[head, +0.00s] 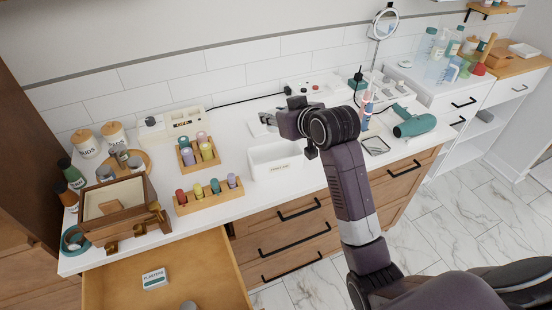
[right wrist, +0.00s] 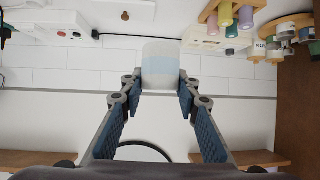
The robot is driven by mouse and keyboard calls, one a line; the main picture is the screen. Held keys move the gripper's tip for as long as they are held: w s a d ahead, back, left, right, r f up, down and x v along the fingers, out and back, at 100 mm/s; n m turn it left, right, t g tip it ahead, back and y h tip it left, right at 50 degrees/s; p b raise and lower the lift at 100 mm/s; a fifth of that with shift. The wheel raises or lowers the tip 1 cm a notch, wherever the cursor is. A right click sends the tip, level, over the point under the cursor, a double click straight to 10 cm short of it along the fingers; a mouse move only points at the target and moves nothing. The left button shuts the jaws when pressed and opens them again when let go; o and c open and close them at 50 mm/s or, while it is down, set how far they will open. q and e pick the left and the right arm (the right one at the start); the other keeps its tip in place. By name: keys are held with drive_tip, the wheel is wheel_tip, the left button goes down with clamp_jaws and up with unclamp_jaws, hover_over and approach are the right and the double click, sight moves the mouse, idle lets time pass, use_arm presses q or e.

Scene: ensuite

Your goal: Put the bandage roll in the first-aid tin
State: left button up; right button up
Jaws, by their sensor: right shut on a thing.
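My right gripper (head: 266,119) is above the counter, behind and above the white open box (head: 276,171) that looks like the first-aid tin; its small label is hard to read. In the right wrist view my gripper (right wrist: 159,88) is shut on a pale roll with a light blue band, which looks like the bandage roll (right wrist: 160,64). The roll sits between the fingertips, apart from the tin. In the head view the roll cannot be made out at the gripper. My left gripper is not in view.
An open drawer (head: 215,270) holds a plasters box (head: 154,279). Wooden racks of coloured bottles (head: 208,195) and a wooden box (head: 118,207) stand left of the tin. A teal hair dryer (head: 415,126) lies to the right. The counter (head: 235,170) beside the tin has some free room.

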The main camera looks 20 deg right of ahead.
wheel_tip(320, 180, up, 7)
drive_tip(key=m+h+p, duration=0.1)
drive_tip(key=m+h, duration=0.1)
hover_over(260, 148)
drive_tip(key=s+a, duration=0.1)
drive_tip(key=s, duration=0.3)
drive_tip(key=f+p, duration=0.1)
drive_tip(key=f, duration=0.9)
drive_tip(key=f+p, duration=0.2)
drive_tip(key=f, duration=0.7)
drive_tip(key=shift+w+f, duration=0.2)
drive_tip(key=shift+f, duration=0.2)
drive_tip(key=shift+f, duration=0.25)
drive_tip(key=shift+f, duration=0.35)
drive_tip(key=o, duration=0.9)
drive_tip(key=shift+o, duration=0.2)
